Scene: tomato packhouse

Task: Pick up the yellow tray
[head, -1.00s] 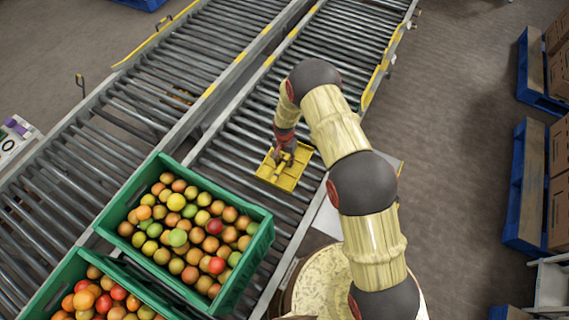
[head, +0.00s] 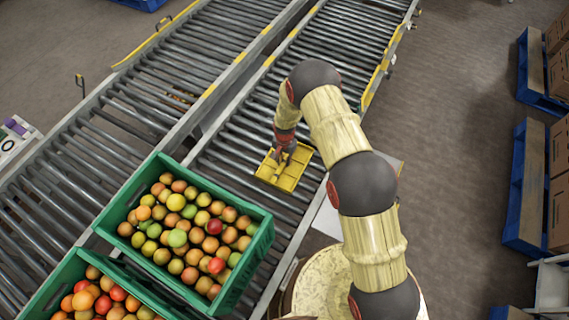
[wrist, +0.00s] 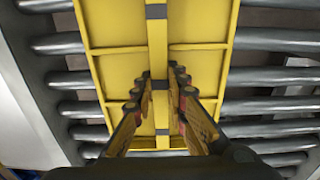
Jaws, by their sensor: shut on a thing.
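The yellow tray (head: 294,176) lies on the rollers of the right-hand conveyor, beyond the green crate of tomatoes. In the wrist view the tray (wrist: 115,66) is shallow, with thin ribs and a raised bar (wrist: 158,35) running down its middle. My gripper (head: 284,157) reaches down over the tray from above. In the wrist view its two fingers (wrist: 161,84) stand on either side of the middle bar and are shut on it. The lower end of the tray is partly hidden by my gripper.
The conveyor rollers (head: 325,60) beyond the tray are clear. Blue pallets (head: 517,185) with brown boxes stand at the right.

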